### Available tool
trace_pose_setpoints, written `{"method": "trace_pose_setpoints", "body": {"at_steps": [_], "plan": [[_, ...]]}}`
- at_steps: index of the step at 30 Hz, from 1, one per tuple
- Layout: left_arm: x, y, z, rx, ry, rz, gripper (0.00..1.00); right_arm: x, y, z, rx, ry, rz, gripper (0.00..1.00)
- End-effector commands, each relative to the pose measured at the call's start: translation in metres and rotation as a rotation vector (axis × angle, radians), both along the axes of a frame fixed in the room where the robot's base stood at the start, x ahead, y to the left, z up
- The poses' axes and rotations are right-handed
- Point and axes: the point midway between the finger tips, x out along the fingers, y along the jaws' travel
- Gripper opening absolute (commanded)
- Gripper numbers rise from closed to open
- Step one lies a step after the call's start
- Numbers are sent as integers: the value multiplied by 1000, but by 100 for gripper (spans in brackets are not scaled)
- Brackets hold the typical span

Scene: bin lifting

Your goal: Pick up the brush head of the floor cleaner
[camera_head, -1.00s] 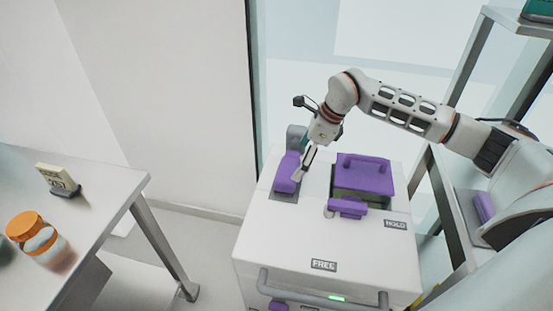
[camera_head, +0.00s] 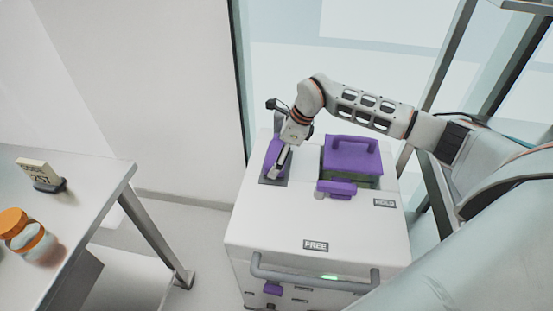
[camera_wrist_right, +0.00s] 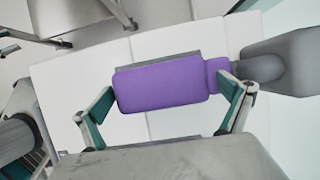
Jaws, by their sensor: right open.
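A white machine (camera_head: 345,222) stands in the middle of the head view with several purple parts on top. A purple block with a grey neck (camera_head: 273,152) sits in a dark recess at its left; nothing marks it plainly as the brush head. My right gripper (camera_head: 280,164) is open at this block. In the right wrist view the block (camera_wrist_right: 165,84) lies between the spread fingers, with one finger near each end and the grey neck (camera_wrist_right: 275,67) at the right. I cannot tell whether the fingers touch it. My left gripper is not in view.
A purple lid with a handle (camera_head: 352,157) and a purple latch (camera_head: 337,188) are right of the block. A grey bar handle (camera_head: 315,277) crosses the machine's front. A table (camera_head: 95,190) at left holds an orange-capped jar (camera_head: 20,232). A metal frame stands at right.

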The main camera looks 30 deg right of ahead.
Motion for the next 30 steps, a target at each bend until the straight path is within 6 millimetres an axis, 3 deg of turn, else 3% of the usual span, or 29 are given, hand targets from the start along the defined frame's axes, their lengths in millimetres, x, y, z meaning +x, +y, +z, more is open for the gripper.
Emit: {"method": "trace_pose_setpoints", "body": {"at_steps": [2,6,7,20,26,30], "plan": [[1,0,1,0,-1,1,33,0,0,1,-1,-1,0,100],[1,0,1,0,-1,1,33,0,0,1,0,0,0,66],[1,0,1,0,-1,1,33,0,0,1,0,0,1,63],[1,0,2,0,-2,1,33,1,0,7,0,-3,1,63],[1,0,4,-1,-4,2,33,1,0,32,0,-7,2,63],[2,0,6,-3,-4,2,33,2,0,63,0,-9,1,63]]}}
